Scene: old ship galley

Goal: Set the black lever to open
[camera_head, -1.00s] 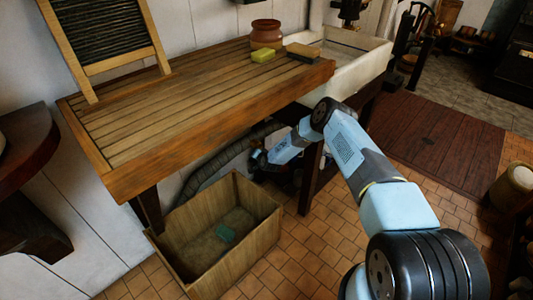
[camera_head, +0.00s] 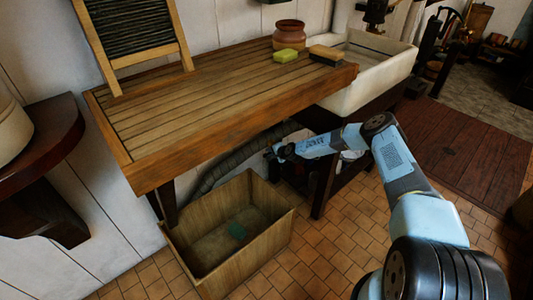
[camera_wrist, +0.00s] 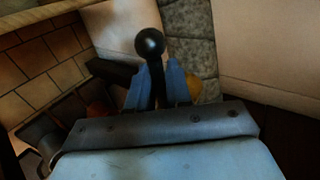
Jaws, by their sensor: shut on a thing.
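The black lever (camera_wrist: 150,42) has a round ball knob and a dark shaft in the wrist view. The shaft stands between the two blue fingers of my gripper (camera_wrist: 158,78), which is shut on it just below the knob. The lower shaft and the lever's base are hidden behind the gripper body. In the head view my gripper (camera_head: 273,152) is under the wooden draining board, beside a grey ribbed hose. The lever is too small and dark to make out there, and no open or shut mark is readable.
The draining board (camera_head: 225,95) overhangs my gripper, with a wooden leg to the right. A wooden crate (camera_head: 277,236) with a green item inside stands on the tiles below. A white sink (camera_head: 365,85) adjoins the board. The tiled floor in front is clear.

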